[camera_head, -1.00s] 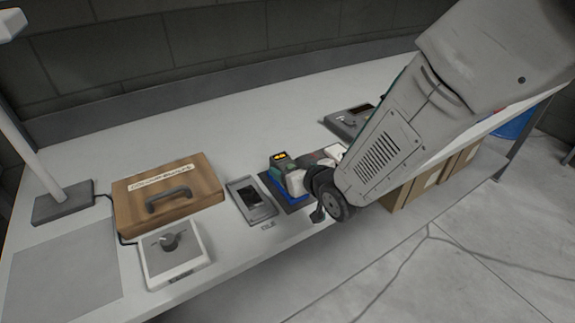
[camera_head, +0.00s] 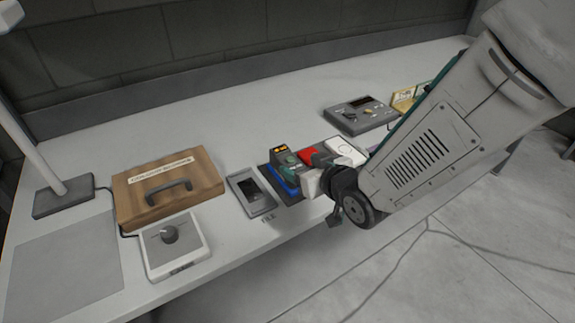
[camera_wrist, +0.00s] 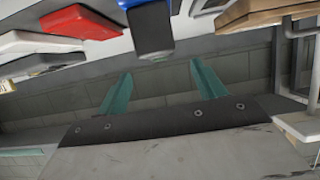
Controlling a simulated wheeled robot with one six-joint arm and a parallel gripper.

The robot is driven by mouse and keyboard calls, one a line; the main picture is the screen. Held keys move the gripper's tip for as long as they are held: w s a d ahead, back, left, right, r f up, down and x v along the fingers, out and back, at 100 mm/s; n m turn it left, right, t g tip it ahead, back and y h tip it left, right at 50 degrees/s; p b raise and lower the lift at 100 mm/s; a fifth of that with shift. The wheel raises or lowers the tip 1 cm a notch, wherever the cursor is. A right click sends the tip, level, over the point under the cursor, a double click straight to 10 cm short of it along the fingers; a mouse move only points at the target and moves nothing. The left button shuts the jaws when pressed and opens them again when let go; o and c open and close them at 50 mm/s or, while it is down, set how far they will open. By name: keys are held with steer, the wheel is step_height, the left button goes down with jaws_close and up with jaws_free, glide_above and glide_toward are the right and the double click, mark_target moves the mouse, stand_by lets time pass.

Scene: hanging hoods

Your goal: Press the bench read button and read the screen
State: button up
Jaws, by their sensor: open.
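A small blue-and-dark device (camera_head: 279,177) sits on a dark mat near the bench's front edge; its top screen (camera_head: 283,149) shows orange digits too small to read. A blue and dark body also shows at the top of the wrist view (camera_wrist: 150,25). My gripper (camera_wrist: 161,67) is open, its two teal fingers apart with nothing between them. In the head view my wrist overlaps the device's right side, and I cannot tell whether a finger touches it. I cannot make out which part is the read button.
A red box (camera_head: 307,154) and a white unit (camera_head: 347,150) stand right of the device. A grey panel with knobs (camera_head: 360,114) is behind. Left are a flat grey tray (camera_head: 250,192), wooden case (camera_head: 205,180) and white dial box (camera_head: 190,255). The bench's back strip is clear.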

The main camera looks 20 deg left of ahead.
jaws_close()
stand_by(1.6)
